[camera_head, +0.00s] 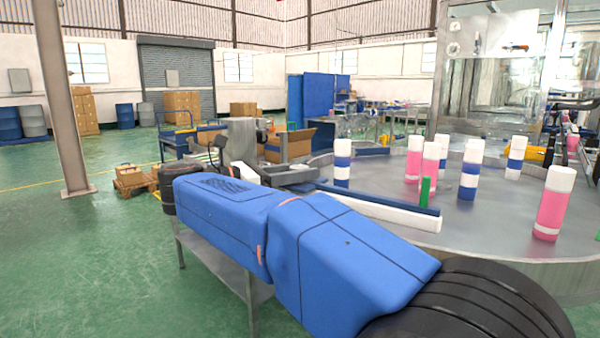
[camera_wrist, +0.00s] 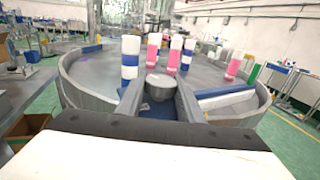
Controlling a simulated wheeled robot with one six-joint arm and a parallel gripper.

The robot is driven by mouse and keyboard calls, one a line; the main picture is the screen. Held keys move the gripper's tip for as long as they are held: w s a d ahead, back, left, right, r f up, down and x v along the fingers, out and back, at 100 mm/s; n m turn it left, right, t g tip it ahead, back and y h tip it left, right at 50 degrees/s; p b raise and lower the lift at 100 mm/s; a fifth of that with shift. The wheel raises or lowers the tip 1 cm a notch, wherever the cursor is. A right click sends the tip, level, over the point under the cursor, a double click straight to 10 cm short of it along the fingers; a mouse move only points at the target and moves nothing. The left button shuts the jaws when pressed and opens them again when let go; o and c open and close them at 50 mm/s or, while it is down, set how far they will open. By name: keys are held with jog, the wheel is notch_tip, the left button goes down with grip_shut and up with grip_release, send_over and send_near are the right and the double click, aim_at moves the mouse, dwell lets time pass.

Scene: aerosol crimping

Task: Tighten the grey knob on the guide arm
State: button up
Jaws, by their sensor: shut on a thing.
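In the wrist view my gripper (camera_wrist: 159,92) has its two dark fingers on either side of the grey knob (camera_wrist: 160,84), shut on it. The knob is a short, round grey piece; its lower part is partly hidden between the fingers. The guide arm, a blue and white bar, runs to the right of the knob in the wrist view (camera_wrist: 228,92). In the head view the guide arm (camera_head: 385,208) lies along the near edge of the round table.
A round metal table (camera_head: 500,218) carries several upright aerosol cans, pink-and-white (camera_head: 553,205) and blue-and-white (camera_head: 470,172). A green post (camera_head: 425,191) stands close to the guide arm. Open cardboard boxes (camera_head: 290,142) stand behind. Green floor at the left is mostly clear.

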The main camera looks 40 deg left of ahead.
aim_at(300, 166)
jog(key=shift+m+g+h, duration=0.4)
jog(key=shift+m+h, duration=0.2)
jog(key=shift+h, duration=0.3)
jog(key=o, duration=1.1)
jog(key=shift+c, duration=0.2)
notch_tip(300, 166, up, 10)
jog(key=shift+r, duration=0.1)
